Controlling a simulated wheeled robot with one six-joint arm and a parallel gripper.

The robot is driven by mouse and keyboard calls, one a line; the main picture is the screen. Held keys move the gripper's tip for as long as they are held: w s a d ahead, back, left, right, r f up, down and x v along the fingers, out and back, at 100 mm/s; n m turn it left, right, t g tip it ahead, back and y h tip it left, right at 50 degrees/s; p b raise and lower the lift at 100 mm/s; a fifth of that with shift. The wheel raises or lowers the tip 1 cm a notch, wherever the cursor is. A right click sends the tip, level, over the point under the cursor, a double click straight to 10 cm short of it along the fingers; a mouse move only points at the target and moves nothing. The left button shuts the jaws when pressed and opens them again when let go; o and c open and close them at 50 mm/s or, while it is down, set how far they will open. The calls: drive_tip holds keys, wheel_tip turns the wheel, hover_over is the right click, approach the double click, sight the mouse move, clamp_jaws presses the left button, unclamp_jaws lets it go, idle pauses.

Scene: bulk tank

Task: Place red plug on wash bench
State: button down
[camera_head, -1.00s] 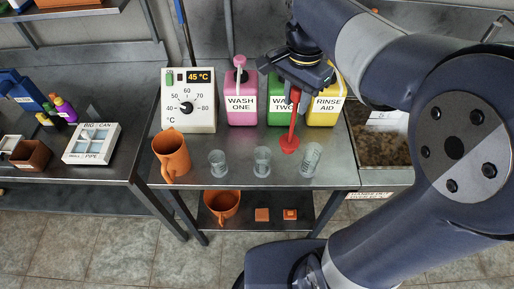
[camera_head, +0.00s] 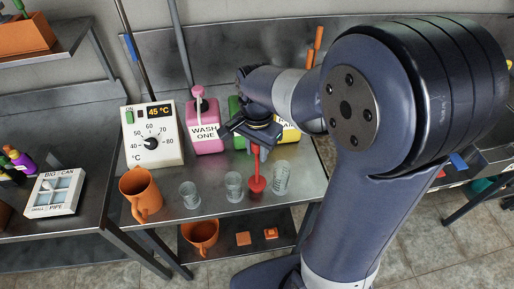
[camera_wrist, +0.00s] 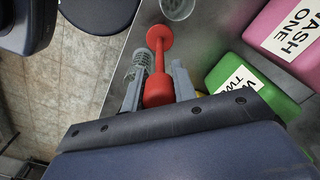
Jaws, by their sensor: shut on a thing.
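The red plug (camera_head: 256,183) has a round flared end at the bottom and a stem rising into my gripper (camera_head: 257,148). My gripper points down and is shut on the plug's upper end, as the wrist view (camera_wrist: 159,92) also shows. The wash bench (camera_head: 212,212) is a steel table under the plug. The flared end hangs over the bench between two clear cups; I cannot tell whether it touches the top.
Clear cups (camera_head: 234,186) stand close to the plug, one on each side. An orange jug (camera_head: 140,194) is at the bench's left. The pink WASH ONE jug (camera_head: 204,128), a green jug and the temperature box (camera_head: 153,137) stand behind. A lower shelf holds another orange jug (camera_head: 201,235).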

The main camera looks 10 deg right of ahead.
drive_tip(key=shift+f, duration=0.15)
drive_tip(key=c, duration=1.1)
unclamp_jaws()
drive_tip(key=shift+c, duration=0.2)
wheel_tip(320, 180, up, 12)
drive_tip(key=shift+r, duration=0.2)
